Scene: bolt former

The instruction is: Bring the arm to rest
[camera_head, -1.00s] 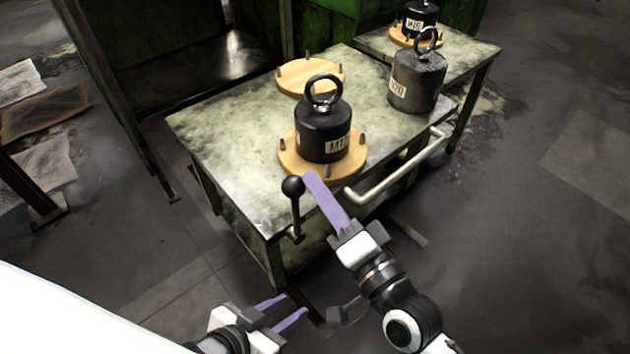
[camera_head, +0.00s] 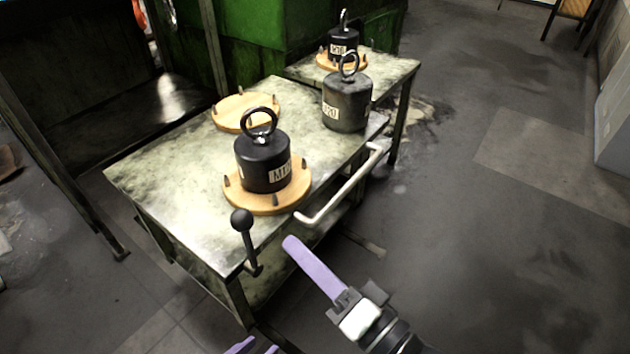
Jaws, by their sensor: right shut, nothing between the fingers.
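My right gripper (camera_head: 291,243) is shut and empty, its purple fingers together. It is in front of the cart, below the white handle bar (camera_head: 345,187) in the picture and right of the black-knobbed lever (camera_head: 243,222). It looks clear of both. My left gripper (camera_head: 252,346) shows only as purple fingertips at the bottom edge, apart from each other with nothing seen between them. The rest of it is out of the picture.
The metal cart (camera_head: 150,165) carries a black weight (camera_head: 262,165) on a round wooden base (camera_head: 262,205), an empty wooden base (camera_head: 246,112) and a grey weight (camera_head: 347,100). Another black weight (camera_head: 343,45) stands behind.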

